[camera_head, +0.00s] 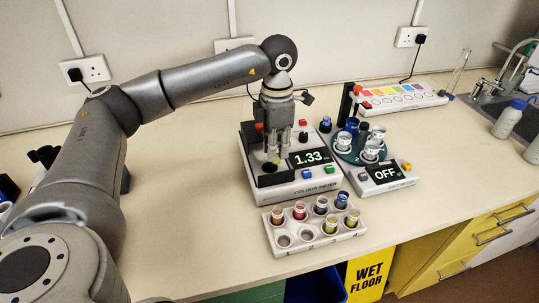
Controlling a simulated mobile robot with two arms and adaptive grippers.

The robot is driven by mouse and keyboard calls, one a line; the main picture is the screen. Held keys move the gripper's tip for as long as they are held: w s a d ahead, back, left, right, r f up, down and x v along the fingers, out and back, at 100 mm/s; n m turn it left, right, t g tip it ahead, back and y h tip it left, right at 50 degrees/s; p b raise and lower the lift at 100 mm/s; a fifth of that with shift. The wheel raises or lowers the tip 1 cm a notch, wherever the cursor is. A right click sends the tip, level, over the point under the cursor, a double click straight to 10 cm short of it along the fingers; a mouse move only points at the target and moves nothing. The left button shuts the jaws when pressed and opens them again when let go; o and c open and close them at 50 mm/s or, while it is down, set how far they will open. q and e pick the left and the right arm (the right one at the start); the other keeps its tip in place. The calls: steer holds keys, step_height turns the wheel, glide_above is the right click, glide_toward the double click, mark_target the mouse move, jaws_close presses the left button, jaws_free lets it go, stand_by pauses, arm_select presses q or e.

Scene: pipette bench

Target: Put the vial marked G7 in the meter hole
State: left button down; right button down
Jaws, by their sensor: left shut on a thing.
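My left gripper (273,148) points down over the colour meter (318,187), at its left part. It is shut on a small vial with yellowish contents (272,157), which shows between the fingers. The vial seems upright at or just above the meter's dark well; I cannot tell whether its bottom is inside the hole. Its marking cannot be read. The meter's display (309,157) reads 1.33. My right gripper is not in view.
Right of the meter, a device with a display (386,174) reading OFF carries a teal round holder (345,151) with several vials. A strip with coloured patches (405,98) lies behind it. White bottles (508,119) stand near the sink.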

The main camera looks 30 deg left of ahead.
mark_target(269, 165)
arm_select(q)
steer(key=shift+w+a+f, duration=0.1)
steer(key=shift+a+f, duration=0.35)
steer(key=shift+f, duration=0.1)
steer(key=f+p, duration=0.1)
steer(key=f, duration=0.1)
steer(key=a+f+p, duration=0.1)
steer(key=f, duration=0.1)
steer(key=shift+w+a+f, duration=0.1)
steer(key=shift+a+f, duration=0.05)
steer(key=shift+a, duration=0.05)
steer(key=shift+d+f, duration=0.1)
steer(key=shift+f, duration=0.05)
steer(key=shift+f, duration=0.1)
steer(key=shift+f+b, duration=0.3)
steer(key=shift+b, duration=0.05)
steer(key=shift+s+f, duration=0.25)
steer(key=c, duration=1.3)
jaws_free()
steer(key=shift+s+d, duration=0.1)
steer(key=shift+c, duration=0.2)
steer(key=shift+f, duration=0.1)
